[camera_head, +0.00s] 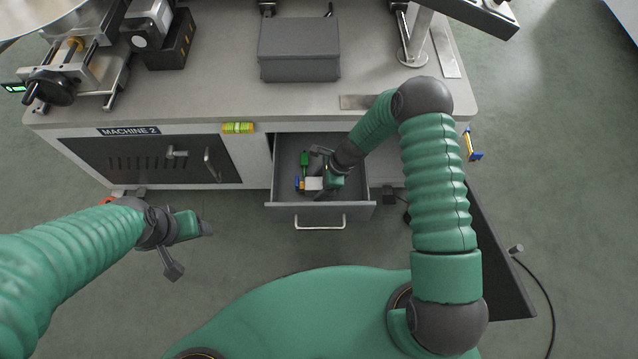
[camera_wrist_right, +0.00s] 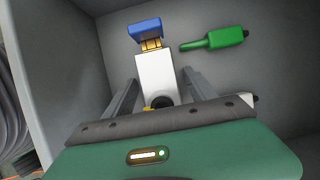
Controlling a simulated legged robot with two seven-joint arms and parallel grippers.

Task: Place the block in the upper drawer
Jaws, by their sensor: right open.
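The drawer (camera_head: 285,213) under the worktop is pulled open. Inside it lies a white block-like piece (camera_wrist_right: 156,78) with a brass-coloured neck and a blue end (camera_wrist_right: 145,28); it also shows in the head view (camera_head: 313,184). My right gripper (camera_wrist_right: 160,90) is open inside the drawer, its two fingers on either side of the white piece; contact cannot be told. In the head view my right gripper (camera_head: 314,170) partly hides the drawer's inside. My left gripper (camera_head: 189,250) is open and empty, in front of the cabinet at the left.
A green handled tool (camera_wrist_right: 222,39) lies beside the white piece in the drawer, also seen in the head view (camera_head: 304,158). A grey box (camera_head: 300,50) stands on the worktop (camera_head: 220,90). A closed dark door (camera_head: 140,160) is left of the drawer. A yellow-green roll (camera_head: 238,128) sits at the worktop's edge.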

